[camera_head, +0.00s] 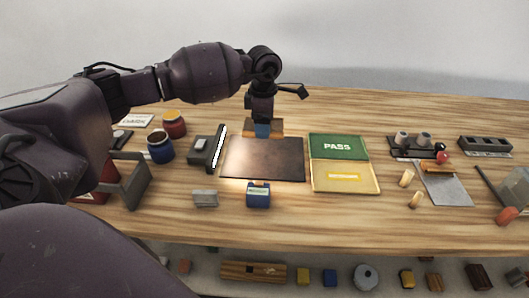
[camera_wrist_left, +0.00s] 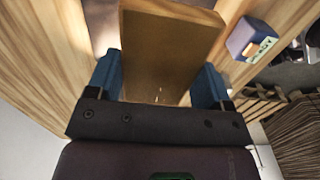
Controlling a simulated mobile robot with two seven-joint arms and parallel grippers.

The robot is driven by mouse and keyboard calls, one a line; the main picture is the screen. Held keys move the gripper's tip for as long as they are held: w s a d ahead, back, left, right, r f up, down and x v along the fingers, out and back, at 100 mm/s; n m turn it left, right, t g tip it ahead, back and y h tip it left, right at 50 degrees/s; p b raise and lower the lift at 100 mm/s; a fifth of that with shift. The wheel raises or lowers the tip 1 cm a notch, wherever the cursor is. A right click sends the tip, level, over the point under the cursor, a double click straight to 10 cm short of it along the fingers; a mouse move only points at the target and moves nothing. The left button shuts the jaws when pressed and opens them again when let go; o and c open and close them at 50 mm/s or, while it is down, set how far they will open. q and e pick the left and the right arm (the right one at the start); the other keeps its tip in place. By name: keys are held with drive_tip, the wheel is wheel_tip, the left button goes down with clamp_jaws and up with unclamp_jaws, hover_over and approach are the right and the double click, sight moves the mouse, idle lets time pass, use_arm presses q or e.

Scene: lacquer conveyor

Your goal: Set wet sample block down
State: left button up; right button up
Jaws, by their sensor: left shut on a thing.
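My left gripper (camera_head: 263,130) is above the far edge of a dark brown panel (camera_head: 265,165). It is shut on the sample block, an ochre-brown block (camera_wrist_left: 168,55) that fills the space between the two blue fingertips in the left wrist view. In the head view, the block's amber ends (camera_head: 249,126) show on both sides of the blue finger. I cannot tell whether the block touches anything below. A pad with a green PASS half (camera_head: 337,141) and a yellow half (camera_head: 345,188) lies right of the panel. My right gripper is not in view.
A blue labelled box (camera_head: 258,197) stands in front of the panel. Left of it are a grey device with a light bar (camera_head: 207,150), a blue jar (camera_head: 160,148) and a red jar (camera_head: 174,124). Small wooden pegs (camera_head: 406,178) lie right of the pad.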

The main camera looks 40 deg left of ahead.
sight(264, 159)
use_arm(q)
drive_tip(key=shift+f+b, duration=0.55)
drive_tip(key=shift+f, duration=5)
drive_tip(key=o, duration=0.9)
drive_tip(key=shift+o, duration=0.3)
drive_tip(key=shift+r, duration=0.1)
wheel_tip(264, 159, up, 12)
drive_tip(key=shift+r+p, duration=0.1)
drive_tip(key=shift+p, duration=0.5)
